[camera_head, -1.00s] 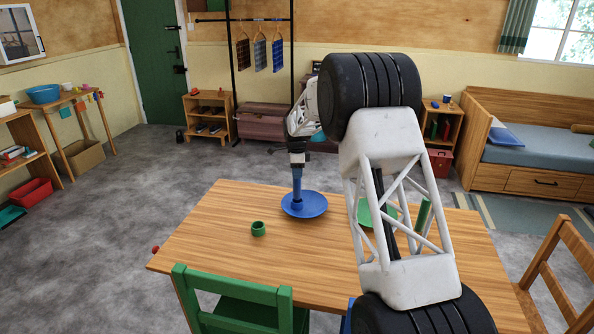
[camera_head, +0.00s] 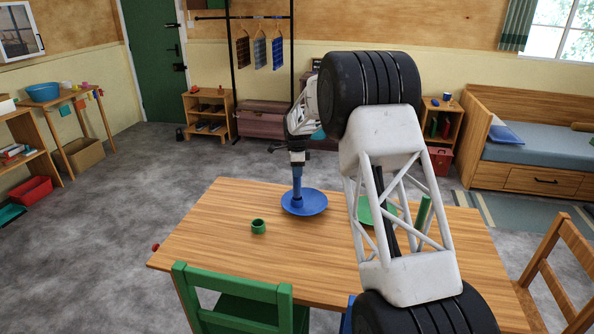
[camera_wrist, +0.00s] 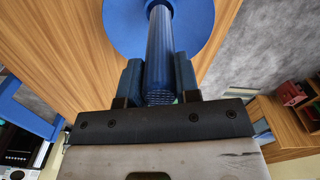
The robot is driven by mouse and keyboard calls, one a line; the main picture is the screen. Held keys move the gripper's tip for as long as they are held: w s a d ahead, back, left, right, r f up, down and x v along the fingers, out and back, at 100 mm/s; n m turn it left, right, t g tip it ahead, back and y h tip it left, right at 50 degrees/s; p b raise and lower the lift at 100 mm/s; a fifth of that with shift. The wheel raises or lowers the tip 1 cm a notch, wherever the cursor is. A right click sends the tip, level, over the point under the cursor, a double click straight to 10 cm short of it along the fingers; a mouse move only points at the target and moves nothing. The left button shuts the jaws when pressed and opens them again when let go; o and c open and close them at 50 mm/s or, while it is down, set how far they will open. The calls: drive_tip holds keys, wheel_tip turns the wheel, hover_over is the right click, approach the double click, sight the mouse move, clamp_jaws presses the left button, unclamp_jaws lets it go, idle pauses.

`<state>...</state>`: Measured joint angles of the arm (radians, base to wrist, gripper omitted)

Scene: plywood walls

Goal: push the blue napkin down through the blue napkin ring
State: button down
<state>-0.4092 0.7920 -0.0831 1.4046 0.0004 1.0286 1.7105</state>
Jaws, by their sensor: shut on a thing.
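The blue napkin (camera_head: 297,187) is a rolled upright cylinder above the blue plate (camera_head: 317,203) on the wooden table. My gripper (camera_head: 297,172) is above the plate and shut on the upper part of the napkin. In the wrist view, my gripper's blue fingers (camera_wrist: 160,76) stand on both sides of the napkin (camera_wrist: 160,50), whose near end shows between them. The blue napkin ring (camera_head: 297,202) appears as a wider dark blue band at the napkin's foot on the plate. Its far side is hidden, and how deep the napkin sits in it I cannot tell.
A green napkin ring (camera_head: 258,227) stands left of the plate on the table (camera_head: 215,230). A green plate (camera_head: 365,213) and an upright green roll (camera_head: 423,211) are at the right, partly behind my arm. A green chair (camera_head: 230,285) is at the near edge.

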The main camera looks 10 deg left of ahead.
drive_tip(key=shift+f, duration=1.8)
idle(2.0)
drive_tip(key=c, duration=0.8)
unclamp_jaws()
drive_tip(key=shift+o, duration=0.2)
drive_tip(key=shift+r, duration=3.9)
